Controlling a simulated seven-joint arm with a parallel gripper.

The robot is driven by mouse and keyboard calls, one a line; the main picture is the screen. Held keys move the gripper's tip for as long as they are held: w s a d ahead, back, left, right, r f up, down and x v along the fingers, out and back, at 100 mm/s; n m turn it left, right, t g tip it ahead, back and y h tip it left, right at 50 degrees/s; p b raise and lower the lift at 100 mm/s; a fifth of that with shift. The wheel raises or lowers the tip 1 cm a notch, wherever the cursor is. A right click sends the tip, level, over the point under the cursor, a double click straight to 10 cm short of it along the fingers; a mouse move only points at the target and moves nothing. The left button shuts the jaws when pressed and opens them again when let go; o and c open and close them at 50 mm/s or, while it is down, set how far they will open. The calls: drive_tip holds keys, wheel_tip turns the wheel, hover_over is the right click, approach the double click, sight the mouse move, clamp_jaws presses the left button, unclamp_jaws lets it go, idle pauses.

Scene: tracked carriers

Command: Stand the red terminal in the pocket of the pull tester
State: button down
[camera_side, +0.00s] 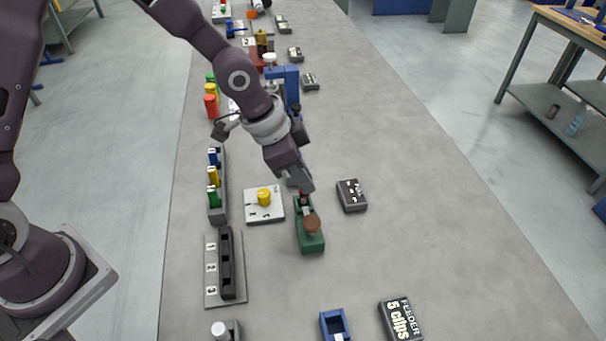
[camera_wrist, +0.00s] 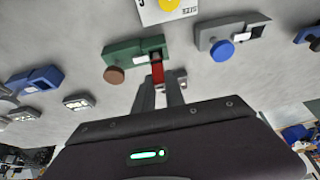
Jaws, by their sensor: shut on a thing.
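My gripper (camera_side: 304,190) is shut on the red terminal (camera_wrist: 157,72), which sticks out beyond the fingertips (camera_wrist: 160,86) in the wrist view. In the side view only a small red bit of the terminal (camera_side: 304,197) shows below the fingers. The terminal is at the pocket end of a green fixture with a brown knob (camera_side: 311,242), which appears to be the pull tester; it also shows in the wrist view (camera_wrist: 124,50). The terminal's far end meets or overlaps the pocket in the picture. I cannot tell whether it is inside or just above.
A white plate (camera_side: 252,212) with a yellow piece stands left of the green fixture, a dark label block (camera_side: 352,196) right. A grey fixture with a blue knob (camera_wrist: 222,48) is nearby. A numbered rack (camera_side: 211,290) and blue holder (camera_side: 335,326) are nearer. The table's right side is clear.

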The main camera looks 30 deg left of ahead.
drive_tip(key=shift+f, duration=0.8)
idle(0.4)
drive_tip(key=c, duration=1.3)
unclamp_jaws()
drive_tip(key=shift+o, duration=0.3)
drive_tip(key=o, duration=0.4)
drive_tip(key=shift+r, duration=3.55)
